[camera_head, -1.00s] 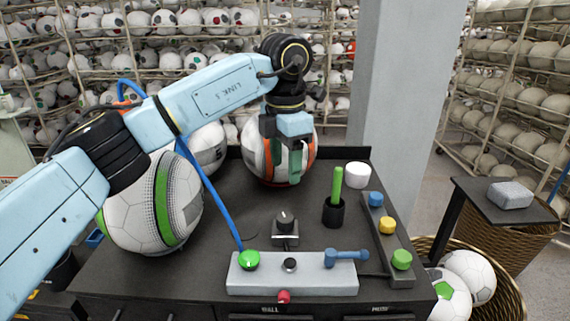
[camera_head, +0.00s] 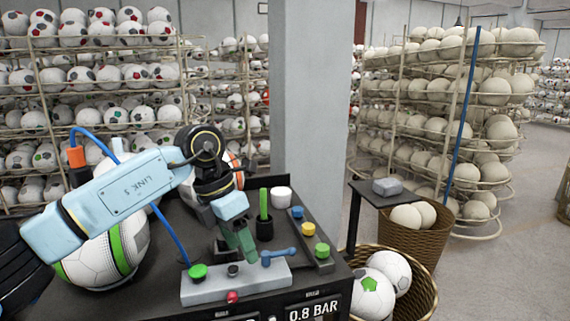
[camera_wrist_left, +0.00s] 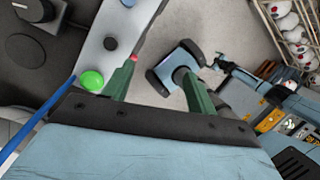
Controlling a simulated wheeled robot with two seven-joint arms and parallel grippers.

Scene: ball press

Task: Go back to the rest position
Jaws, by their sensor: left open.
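My left gripper (camera_head: 246,248) points down over the dark bench, close to the grey control panel (camera_head: 222,294) and left of its blue lever (camera_head: 279,257). Its green fingers also show in the left wrist view (camera_wrist_left: 160,70), apart and with no ball between them. In that view the panel (camera_wrist_left: 98,60), with a green button (camera_wrist_left: 92,80) and a dark knob (camera_wrist_left: 110,43), lies to the left of the fingers. Whether the fingers touch the panel is hard to tell.
A white and green ball (camera_head: 105,250) sits at the bench's left, partly behind my arm; an orange and white ball (camera_head: 232,170) stands farther back. A green stick stands in a black cup (camera_head: 264,230). A basket of balls (camera_head: 412,290) and a small table (camera_head: 372,196) stand right.

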